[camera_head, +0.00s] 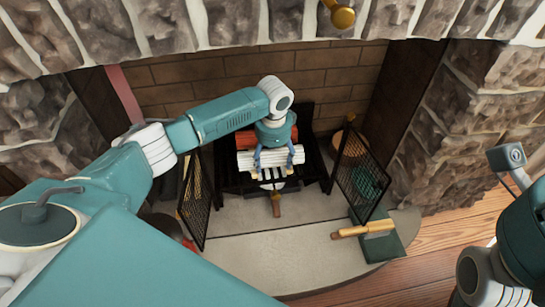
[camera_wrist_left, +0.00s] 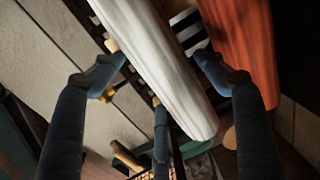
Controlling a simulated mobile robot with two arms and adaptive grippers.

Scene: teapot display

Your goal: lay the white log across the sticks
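The white log (camera_head: 243,160) lies roughly level across the fireplace grate in the head view. Pale sticks (camera_head: 278,174) show just under its front side. A red-brown log (camera_head: 246,139) lies behind it. My left gripper (camera_head: 278,156) is over the white log from above, with a finger near each part of it. In the left wrist view the white log (camera_wrist_left: 172,72) runs between the spread fingers (camera_wrist_left: 160,75), with small gaps at both sides. The red-brown log (camera_wrist_left: 242,48) is beside it. My right gripper is out of view; only part of my right arm shows.
Black mesh screens stand at the left (camera_head: 194,205) and right (camera_head: 360,175) of the hearth (camera_head: 270,250). A wooden-handled tool (camera_head: 276,205) is in front of the grate. Another wooden handle (camera_head: 362,229) lies at the right. The front hearth is mostly clear.

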